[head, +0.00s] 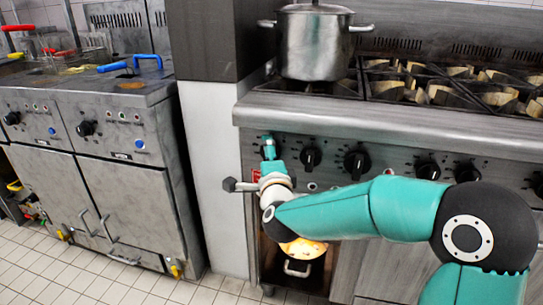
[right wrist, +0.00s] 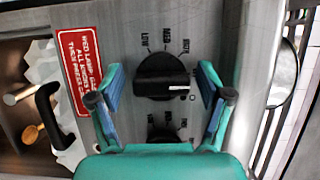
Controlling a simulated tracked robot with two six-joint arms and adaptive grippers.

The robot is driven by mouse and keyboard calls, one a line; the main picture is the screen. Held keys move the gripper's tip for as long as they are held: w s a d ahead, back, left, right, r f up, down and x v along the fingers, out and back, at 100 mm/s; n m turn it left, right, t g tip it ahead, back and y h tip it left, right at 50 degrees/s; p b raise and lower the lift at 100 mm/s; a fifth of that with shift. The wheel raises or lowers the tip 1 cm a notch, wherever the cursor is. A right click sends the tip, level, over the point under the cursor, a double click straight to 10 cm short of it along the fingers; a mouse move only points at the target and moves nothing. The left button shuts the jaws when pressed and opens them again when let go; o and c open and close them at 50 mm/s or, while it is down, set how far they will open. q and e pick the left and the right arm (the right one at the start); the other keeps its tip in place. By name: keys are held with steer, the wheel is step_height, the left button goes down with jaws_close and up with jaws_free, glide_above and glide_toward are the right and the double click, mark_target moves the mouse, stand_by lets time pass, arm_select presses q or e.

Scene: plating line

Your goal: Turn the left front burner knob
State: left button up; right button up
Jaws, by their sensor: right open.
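In the right wrist view a black burner knob (right wrist: 160,70) with a white pointer mark sits on the grey control panel, with LOW and MED lettering beside it. My right gripper (right wrist: 160,76) is open, with one teal finger on each side of this knob. I see no clear contact with it. In the head view my right gripper (head: 268,150) is at the left end of the stove's knob row and hides the knob there. Another knob (right wrist: 165,132) is partly hidden by my gripper body. My left gripper is not in view.
More black knobs (head: 356,164) run along the panel to the right. A steel pot (head: 316,42) stands on the left burner above. A red label (right wrist: 80,70) is beside the knob. A pot (head: 300,268) sits in the opening below. Fryers (head: 100,150) stand at the left.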

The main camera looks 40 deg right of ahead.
steer(key=c, duration=1)
steer(key=shift+d, duration=0.5)
steer(key=shift+c, duration=0.5)
steer(key=shift+a, duration=0.4)
steer(key=shift+a+n+p, duration=0.2)
steer(key=shift+n+p, duration=0.3)
steer(key=shift+p, duration=0.3)
steer(key=n+g+p, duration=0.1)
steer(key=n+p, duration=0.1)
steer(key=p, duration=0.2)
steer(key=n+g+p, duration=0.1)
steer(key=n+p, duration=0.2)
steer(key=p, duration=0.1)
steer(key=shift+a+r+g+y, duration=0.1)
steer(key=shift+a+g+y, duration=0.05)
steer(key=shift+g+y, duration=0.15)
steer(key=shift+f+n+g+p, duration=0.3)
steer(key=shift+n+g+p, duration=0.3)
steer(key=shift+p, duration=0.9)
